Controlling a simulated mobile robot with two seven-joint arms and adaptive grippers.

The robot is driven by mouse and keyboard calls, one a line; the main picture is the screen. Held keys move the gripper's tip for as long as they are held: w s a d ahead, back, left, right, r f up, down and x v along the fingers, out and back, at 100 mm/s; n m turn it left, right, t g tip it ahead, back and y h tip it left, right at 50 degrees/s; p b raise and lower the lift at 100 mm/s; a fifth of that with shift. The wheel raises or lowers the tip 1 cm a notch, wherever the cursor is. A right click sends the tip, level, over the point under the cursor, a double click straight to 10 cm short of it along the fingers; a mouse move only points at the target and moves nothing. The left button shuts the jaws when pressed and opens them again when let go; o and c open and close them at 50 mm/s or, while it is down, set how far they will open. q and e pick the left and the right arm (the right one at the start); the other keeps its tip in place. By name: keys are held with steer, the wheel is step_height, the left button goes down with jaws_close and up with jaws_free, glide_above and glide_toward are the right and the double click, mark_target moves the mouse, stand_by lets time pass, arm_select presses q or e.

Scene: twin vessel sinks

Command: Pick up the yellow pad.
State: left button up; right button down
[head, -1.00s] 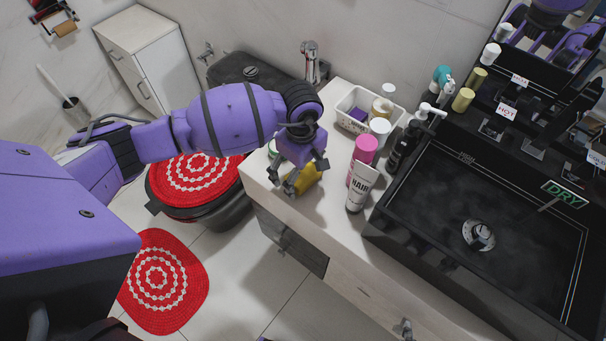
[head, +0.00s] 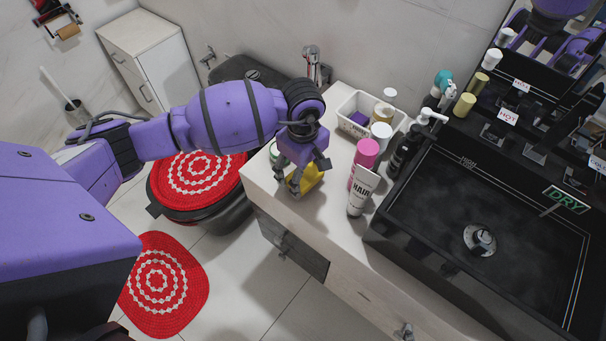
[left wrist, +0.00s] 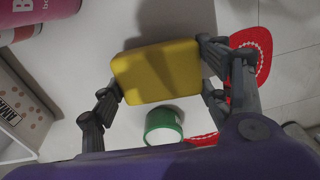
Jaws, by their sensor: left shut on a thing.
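The yellow pad (head: 309,178) is at the left end of the pale counter, between the fingers of my left gripper (head: 306,176). In the left wrist view the yellow pad (left wrist: 157,72) is a rounded block, with one finger of my left gripper (left wrist: 160,74) against each side. The gripper is shut on it. A shadow lies on the counter beside the pad; I cannot tell whether the pad is clear of the counter. My right gripper is not in view.
A green-sided round container (left wrist: 163,126) stands close to the pad. The white hair tube (head: 361,192), pink bottle (head: 366,153) and white basket (head: 350,122) stand to the right. The black sink (head: 440,215) is farther right. Floor lies beyond the counter's left edge.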

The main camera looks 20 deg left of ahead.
arm_select(q)
steer(key=s+r, duration=0.1)
steer(key=r, duration=0.1)
steer(key=s+d+r, duration=0.1)
steer(key=s+r, duration=0.1)
steer(key=r, duration=0.1)
steer(key=s+r, duration=0.1)
steer(key=r, duration=0.1)
steer(key=shift+s+d+r, duration=0.3)
steer(key=shift+r, duration=0.05)
steer(key=s+d+r, duration=0.3)
steer(key=s, duration=0.5)
steer(key=shift+s+r, duration=0.25)
steer(key=shift+r, duration=0.15)
